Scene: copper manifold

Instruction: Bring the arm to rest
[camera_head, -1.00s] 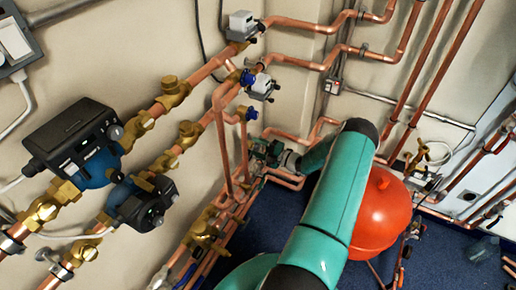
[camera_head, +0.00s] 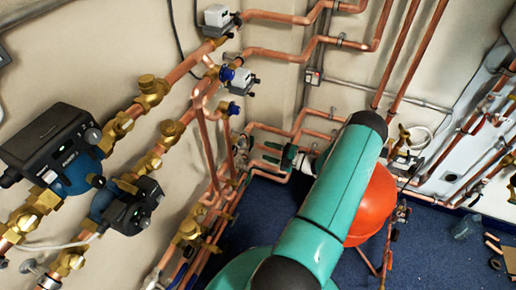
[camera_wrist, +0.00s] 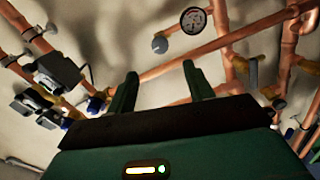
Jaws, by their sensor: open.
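My gripper (camera_wrist: 160,75) shows in the wrist view with two dark green fingers standing apart. Nothing is held between them. Copper pipes and a pale wall lie beyond the fingertips. In the head view my teal arm (camera_head: 330,195) reaches from the bottom centre up towards the pipe corner, with a dark joint at its upper end. It partly covers a red round vessel (camera_head: 374,210).
Black pumps (camera_head: 52,145) sit on brass-fitted copper pipes along the left wall. A round gauge (camera_wrist: 193,20) shows above the fingers in the wrist view. Pipes and a pale panel (camera_head: 465,140) line the right. Blue floor (camera_head: 425,250) is open at lower right, with small loose items near the edge.

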